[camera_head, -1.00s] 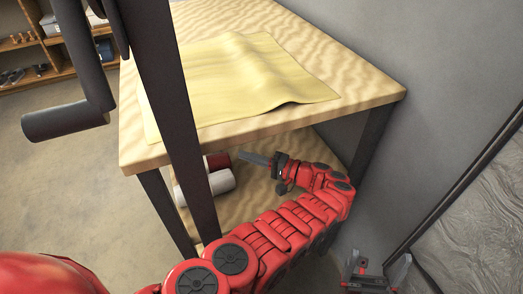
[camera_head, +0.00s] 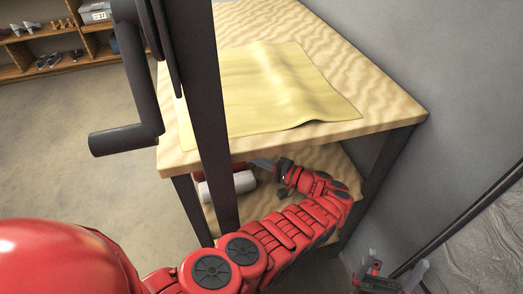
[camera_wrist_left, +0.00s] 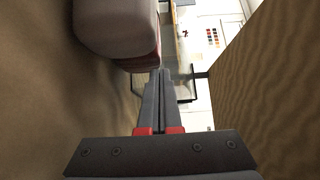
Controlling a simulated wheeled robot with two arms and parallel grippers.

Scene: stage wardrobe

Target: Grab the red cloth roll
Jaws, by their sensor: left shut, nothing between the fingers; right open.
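The dark red cloth roll (camera_head: 238,167) lies on the lower shelf, beside a whitish roll (camera_head: 244,182). The black post hides part of both rolls. My left arm reaches under the tabletop. Its gripper (camera_head: 260,163) is shut and empty, with its fingertips close to the red roll's right end; I cannot tell whether they touch. In the left wrist view the shut fingers (camera_wrist_left: 161,76) point ahead, just right of a pale roll (camera_wrist_left: 115,28). A red strip (camera_wrist_left: 146,50) shows beside it. My right gripper (camera_head: 392,270) is open and empty at the bottom right.
The wooden table (camera_head: 385,116) carries a yellow cloth (camera_head: 270,90) and its top overhangs the shelf. A black post with a crank handle (camera_head: 125,139) stands in front. A grey wall (camera_head: 440,60) bounds the right. A shoe rack (camera_head: 50,45) stands far left; floor between is clear.

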